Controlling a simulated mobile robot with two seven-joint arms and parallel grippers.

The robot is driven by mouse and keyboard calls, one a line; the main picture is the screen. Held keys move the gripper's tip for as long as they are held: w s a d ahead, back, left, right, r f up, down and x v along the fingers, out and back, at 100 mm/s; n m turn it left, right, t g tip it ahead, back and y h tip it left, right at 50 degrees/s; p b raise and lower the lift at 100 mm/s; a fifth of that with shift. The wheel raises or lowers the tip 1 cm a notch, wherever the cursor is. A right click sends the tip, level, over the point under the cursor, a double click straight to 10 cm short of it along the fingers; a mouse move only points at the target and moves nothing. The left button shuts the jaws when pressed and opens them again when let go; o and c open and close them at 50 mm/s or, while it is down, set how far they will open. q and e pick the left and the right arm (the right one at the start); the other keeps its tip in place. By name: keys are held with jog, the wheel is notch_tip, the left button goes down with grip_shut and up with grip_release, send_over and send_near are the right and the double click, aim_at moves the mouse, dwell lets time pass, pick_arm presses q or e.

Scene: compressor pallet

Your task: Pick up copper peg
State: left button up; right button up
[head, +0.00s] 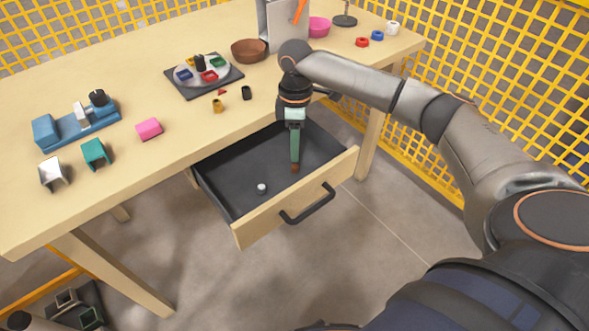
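The copper peg (295,169) shows as a small brown-copper piece in the open drawer, toward its right side. My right gripper (295,161) points straight down into the drawer, with its green fingers right over the peg. The fingers line up edge-on, so I cannot tell whether they are open or shut on it. The fingertips hide part of the peg.
The open drawer (230,202) also holds a small white piece (262,187). The wooden table (60,150) carries a blue fixture (75,128), a pink block (149,129), a dark tray (180,88) and a brown bowl (248,50). A yellow fence (500,60) stands behind.

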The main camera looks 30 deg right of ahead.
aim_at(294, 166)
notch_tip(294, 166, down, 5)
jog(key=shift+s+a+r+b, duration=0.15)
jog(key=shift+r+b, duration=0.05)
jog(key=shift+b, duration=0.55)
jog(key=shift+f, duration=0.35)
jog(key=c, duration=0.6)
grip_shut()
